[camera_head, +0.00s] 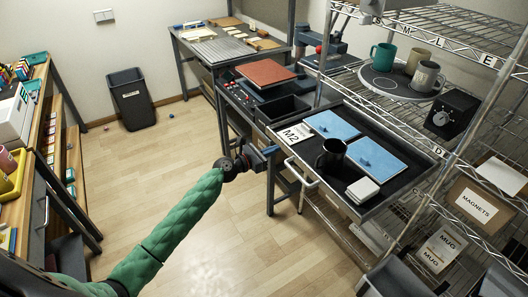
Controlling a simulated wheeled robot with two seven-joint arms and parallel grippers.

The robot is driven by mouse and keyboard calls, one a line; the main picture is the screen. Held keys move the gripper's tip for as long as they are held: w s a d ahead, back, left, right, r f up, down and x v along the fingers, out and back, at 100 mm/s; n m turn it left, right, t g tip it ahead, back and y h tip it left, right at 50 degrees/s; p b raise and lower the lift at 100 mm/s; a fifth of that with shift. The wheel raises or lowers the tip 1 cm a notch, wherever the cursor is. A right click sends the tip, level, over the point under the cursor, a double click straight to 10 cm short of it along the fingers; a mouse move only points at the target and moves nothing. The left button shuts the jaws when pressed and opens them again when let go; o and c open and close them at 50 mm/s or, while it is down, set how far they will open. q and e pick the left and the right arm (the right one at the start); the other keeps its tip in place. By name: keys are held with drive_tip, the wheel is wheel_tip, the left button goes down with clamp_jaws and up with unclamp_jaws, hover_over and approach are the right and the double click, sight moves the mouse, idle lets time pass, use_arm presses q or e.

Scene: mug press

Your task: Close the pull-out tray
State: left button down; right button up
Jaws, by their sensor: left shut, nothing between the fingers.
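The pull-out tray (386,197) sticks out from the wire shelving on the right. It has a dark rim and a light bar handle (303,178) on its front. Inside lie blue sheets (375,163), a dark mug (330,156) and a white stack (362,190). A label reading M2 (296,133) is at its left corner. My left gripper (270,153) is at the end of the green-sleeved arm, shut and empty, left of the tray's front corner. It appears close to the tray, but I cannot tell whether they touch. My right gripper is not in view.
A wire shelf holds a round grey mat (371,83) with several mugs. A black box with a dial (450,114) stands at the right. A workbench with a red board (265,73) is behind the gripper. The wooden floor (150,175) in the middle is clear.

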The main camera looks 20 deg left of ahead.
use_arm(q)
drive_tip(key=shift+w+d, duration=0.4)
drive_tip(key=shift+w, duration=0.1)
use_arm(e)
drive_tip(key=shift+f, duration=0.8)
